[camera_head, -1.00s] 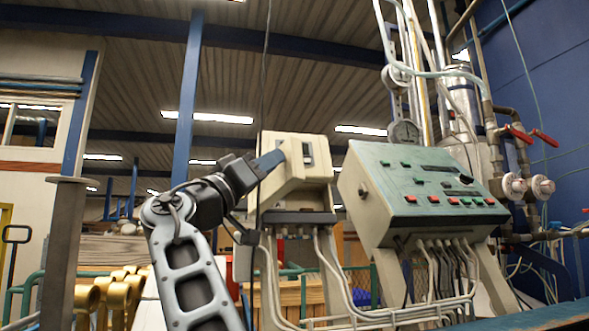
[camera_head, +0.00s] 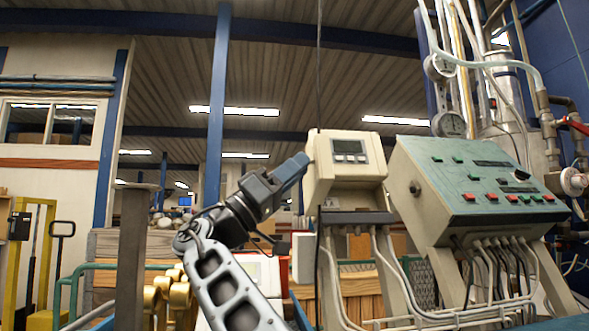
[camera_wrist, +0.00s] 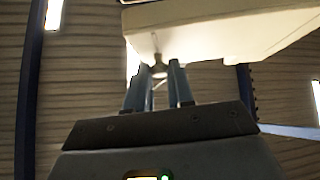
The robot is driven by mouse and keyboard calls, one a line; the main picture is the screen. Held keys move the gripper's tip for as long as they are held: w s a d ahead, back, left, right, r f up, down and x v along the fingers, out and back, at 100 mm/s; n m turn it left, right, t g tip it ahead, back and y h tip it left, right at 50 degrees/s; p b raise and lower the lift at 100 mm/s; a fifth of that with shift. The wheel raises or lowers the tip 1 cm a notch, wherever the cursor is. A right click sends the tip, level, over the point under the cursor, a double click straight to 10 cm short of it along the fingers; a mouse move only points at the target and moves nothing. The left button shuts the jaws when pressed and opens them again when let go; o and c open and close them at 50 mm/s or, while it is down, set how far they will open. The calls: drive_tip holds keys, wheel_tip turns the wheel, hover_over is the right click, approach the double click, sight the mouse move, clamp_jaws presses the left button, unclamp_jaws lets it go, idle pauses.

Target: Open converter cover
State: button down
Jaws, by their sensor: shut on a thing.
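The converter is a cream box (camera_head: 372,169) on a stand, left of the green control panel. In the wrist view the fingers (camera_wrist: 157,80) are close together around a small knob (camera_wrist: 158,69) under the edge of the cream cover (camera_wrist: 220,28). The fingertips partly hide the knob.
A green control panel (camera_head: 475,185) with buttons stands close on the right. Cables hang below the converter (camera_head: 385,265). A grey post (camera_head: 133,250) and gold-coloured parts (camera_head: 178,290) are at the lower left. Gauges and pipes fill the right.

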drive_tip(key=c, duration=1)
unclamp_jaws()
drive_tip(key=shift+v, duration=3.95)
